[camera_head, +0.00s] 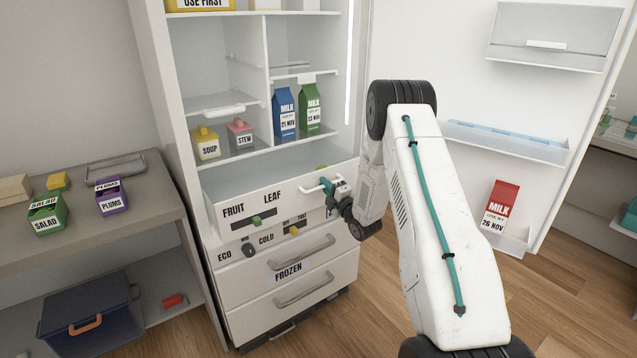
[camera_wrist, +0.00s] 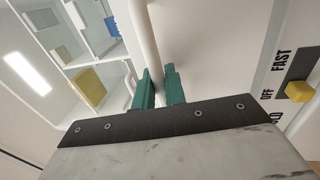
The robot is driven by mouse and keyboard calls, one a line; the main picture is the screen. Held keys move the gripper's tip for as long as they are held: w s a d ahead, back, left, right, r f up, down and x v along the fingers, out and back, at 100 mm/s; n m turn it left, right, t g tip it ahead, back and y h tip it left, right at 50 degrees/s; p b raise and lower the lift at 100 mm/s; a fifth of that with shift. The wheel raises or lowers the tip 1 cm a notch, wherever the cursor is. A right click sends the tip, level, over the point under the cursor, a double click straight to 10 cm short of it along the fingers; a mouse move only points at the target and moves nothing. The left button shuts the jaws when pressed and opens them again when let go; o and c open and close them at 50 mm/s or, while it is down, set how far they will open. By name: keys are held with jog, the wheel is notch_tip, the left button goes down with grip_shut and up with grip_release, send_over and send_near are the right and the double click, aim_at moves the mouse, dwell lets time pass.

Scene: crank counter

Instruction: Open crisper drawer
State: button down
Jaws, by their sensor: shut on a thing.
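The crisper drawer (camera_head: 235,214) is the white drawer marked FRUIT and LEAF, below the fridge shelves. It stands partly pulled out, and its open top shows. A bit of something green (camera_head: 321,167) shows inside, near its right end. My gripper (camera_head: 328,186) is at the right part of the drawer front, shut on the white bar handle (camera_head: 311,189). In the wrist view the teal fingers (camera_wrist: 159,88) stand on both sides of the white bar (camera_wrist: 146,40). My wrist hides the right end of the drawer front.
Below are a control strip with a dark knob (camera_head: 248,250) and yellow slider (camera_head: 294,231), then FROZEN drawers (camera_head: 300,264). The fridge door (camera_head: 440,60) stands open at right, with a red milk carton (camera_head: 502,200). A counter (camera_head: 150,205) is at left. Wooden floor lies in front.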

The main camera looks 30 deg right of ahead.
jog(key=shift+s, duration=0.75)
jog(key=c, duration=1.8)
grip_release()
jog(key=shift+d, duration=0.1)
jog(key=s, duration=0.2)
jog(key=s+f, duration=0.1)
jog(key=s, duration=0.4)
jog(key=shift+s+d+f, duration=0.1)
jog(key=shift+s+f, duration=0.15)
jog(key=shift+s, duration=0.05)
